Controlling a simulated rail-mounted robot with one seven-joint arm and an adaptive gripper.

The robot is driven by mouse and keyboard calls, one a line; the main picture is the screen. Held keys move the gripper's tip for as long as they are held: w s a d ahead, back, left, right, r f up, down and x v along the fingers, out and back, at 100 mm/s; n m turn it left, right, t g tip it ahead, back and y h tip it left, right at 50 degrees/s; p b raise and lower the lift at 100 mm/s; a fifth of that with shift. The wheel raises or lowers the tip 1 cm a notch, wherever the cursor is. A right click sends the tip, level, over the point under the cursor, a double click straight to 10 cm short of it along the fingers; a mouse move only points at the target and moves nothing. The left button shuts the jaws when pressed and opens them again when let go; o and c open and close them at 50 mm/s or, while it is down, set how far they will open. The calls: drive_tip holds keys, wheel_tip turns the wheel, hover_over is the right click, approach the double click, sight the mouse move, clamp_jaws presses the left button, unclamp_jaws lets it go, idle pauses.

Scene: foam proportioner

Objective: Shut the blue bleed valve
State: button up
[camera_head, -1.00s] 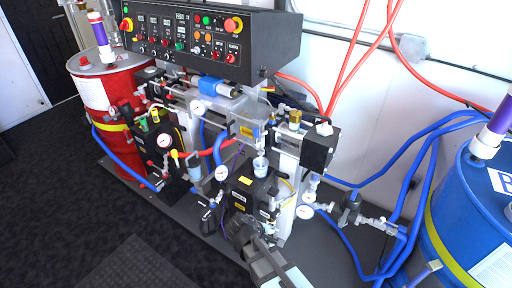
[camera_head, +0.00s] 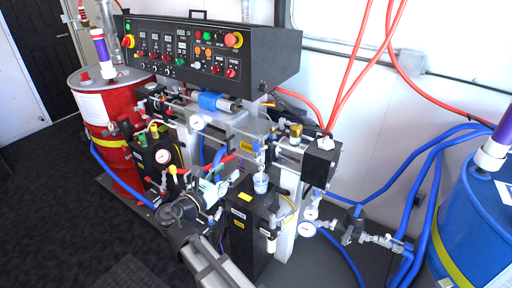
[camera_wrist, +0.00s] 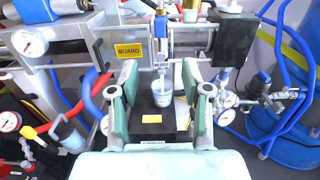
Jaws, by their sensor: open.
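I cannot tell for certain which blue part is the bleed valve. A small blue part (camera_wrist: 160,22) sits on the vertical fitting above a clear cup (camera_wrist: 162,95) in the wrist view. Another small blue part (camera_wrist: 265,77) is on the fittings to the right. The cup also shows in the head view (camera_head: 260,183), in front of the machine. My gripper (camera_wrist: 160,78) is open and empty, its pale green fingers either side of the cup in the picture. Whether they touch anything is unclear. In the head view my gripper (camera_head: 222,178) is left of the cup, over the machine's front.
The black control panel (camera_head: 205,48) overhangs the machine. Gauges, pipes and hoses crowd around my gripper. A red drum (camera_head: 122,150) stands left and a blue drum (camera_head: 468,215) right. A yellow GUARD label (camera_wrist: 128,50) is left of the fitting. Dark floor (camera_head: 60,220) is clear at left.

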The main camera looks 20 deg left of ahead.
sight(255, 148)
drive_tip(key=p+x, duration=0.1)
drive_tip(key=x, duration=1.6)
drive_tip(key=shift+p, duration=0.35)
drive_tip(key=shift+c, duration=0.4)
clamp_jaws()
